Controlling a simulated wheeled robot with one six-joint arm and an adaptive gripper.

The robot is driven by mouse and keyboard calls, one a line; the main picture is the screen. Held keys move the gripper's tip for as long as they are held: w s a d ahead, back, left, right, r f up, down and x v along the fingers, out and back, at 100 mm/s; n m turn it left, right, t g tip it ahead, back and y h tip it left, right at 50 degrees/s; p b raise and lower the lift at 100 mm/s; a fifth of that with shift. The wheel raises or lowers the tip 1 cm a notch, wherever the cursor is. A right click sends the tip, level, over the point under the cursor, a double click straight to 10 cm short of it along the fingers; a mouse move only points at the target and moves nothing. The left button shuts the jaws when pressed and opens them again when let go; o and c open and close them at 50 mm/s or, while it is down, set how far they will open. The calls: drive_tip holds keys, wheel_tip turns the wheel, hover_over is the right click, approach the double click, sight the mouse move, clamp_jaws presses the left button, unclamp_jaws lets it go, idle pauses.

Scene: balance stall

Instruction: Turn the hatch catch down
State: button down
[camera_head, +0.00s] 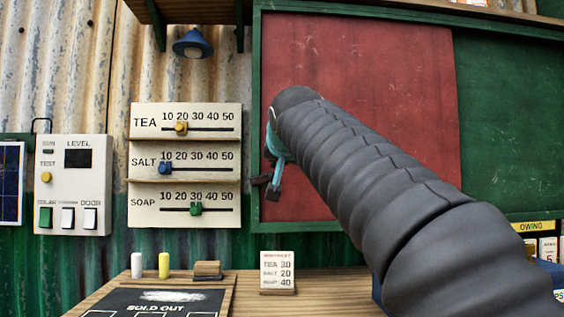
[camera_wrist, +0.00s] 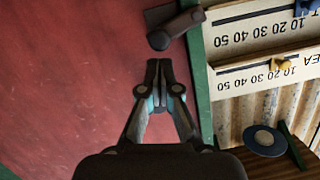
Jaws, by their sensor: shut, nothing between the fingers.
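The hatch (camera_head: 355,70) is a scuffed red panel in a green frame. The hatch catch (camera_wrist: 178,28) is a dark bar with a rounded end, at the hatch's edge beside the green frame in the wrist view. In the head view the catch (camera_head: 261,180) shows only as a small dark piece at the hatch's left edge. My gripper (camera_wrist: 158,64) is shut and empty, its tips close to the catch's rounded end with a small gap in the picture. In the head view my arm hides most of the gripper (camera_head: 274,192); whether it touches the catch is unclear there.
Left of the hatch is a slider board (camera_head: 185,145) for tea, salt and soap, with a level panel (camera_head: 100,185) beyond it. A blue lamp (camera_head: 193,44) hangs above. The counter (camera_head: 330,305) below holds a price card (camera_head: 278,270) and a blackboard (camera_head: 120,300).

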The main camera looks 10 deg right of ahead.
drive_tip(key=s+r+p, duration=0.1)
drive_tip(key=s+r, duration=0.4)
drive_tip(key=s, duration=0.4)
drive_tip(key=shift+s+d+r+p, duration=0.2)
drive_tip(key=shift+s+r+p, duration=0.15)
idle(0.3)
